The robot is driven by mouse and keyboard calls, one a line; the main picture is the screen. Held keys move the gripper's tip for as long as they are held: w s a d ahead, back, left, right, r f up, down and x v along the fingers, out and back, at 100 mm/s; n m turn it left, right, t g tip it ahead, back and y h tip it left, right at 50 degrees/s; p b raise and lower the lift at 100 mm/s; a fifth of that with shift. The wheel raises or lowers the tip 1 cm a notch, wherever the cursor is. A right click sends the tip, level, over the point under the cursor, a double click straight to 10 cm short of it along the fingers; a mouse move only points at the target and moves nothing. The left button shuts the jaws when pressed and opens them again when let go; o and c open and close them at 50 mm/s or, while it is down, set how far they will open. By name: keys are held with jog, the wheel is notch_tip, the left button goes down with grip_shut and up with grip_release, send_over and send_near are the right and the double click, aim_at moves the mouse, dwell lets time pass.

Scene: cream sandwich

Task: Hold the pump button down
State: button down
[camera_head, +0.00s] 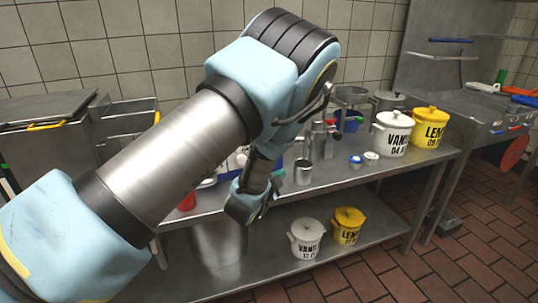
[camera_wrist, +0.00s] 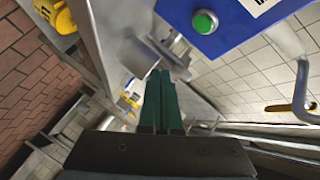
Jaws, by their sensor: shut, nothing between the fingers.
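A round green button (camera_wrist: 205,22) in a pale ring sits on a blue panel (camera_wrist: 240,20) at the top of the wrist view. My gripper (camera_wrist: 160,74) is shut and empty, its dark green fingers side by side. In that view the fingertips are below and left of the button, and I see no contact with it. In the head view my gripper (camera_head: 250,203) is low by the table's front edge. My arm hides much of the table behind it, and I cannot make out the button there.
The steel table (camera_head: 330,178) holds a white vanilla pot (camera_head: 392,140), a yellow lemon pot (camera_head: 430,128), a metal cup (camera_head: 304,173) and small jars. Another white pot (camera_head: 306,238) and yellow pot (camera_head: 347,225) stand on the lower shelf.

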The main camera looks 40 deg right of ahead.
jog(key=w, duration=0.2)
jog(key=w+d, duration=0.1)
jog(key=w, duration=0.1)
jog(key=w+d, duration=0.1)
jog(key=w, duration=0.1)
jog(key=shift+w+d+f, duration=0.1)
jog(key=shift+w+d, duration=0.15)
jog(key=shift+w+d+b, duration=0.3)
jog(key=shift+w, duration=0.5)
dwell(1.3)
jog(key=shift+w+d+b, duration=0.15)
jog(key=shift+w+b, duration=0.15)
jog(key=shift+w, duration=0.05)
jog(key=shift+w+d, duration=0.15)
jog(key=shift+w, duration=0.3)
dwell(4.2)
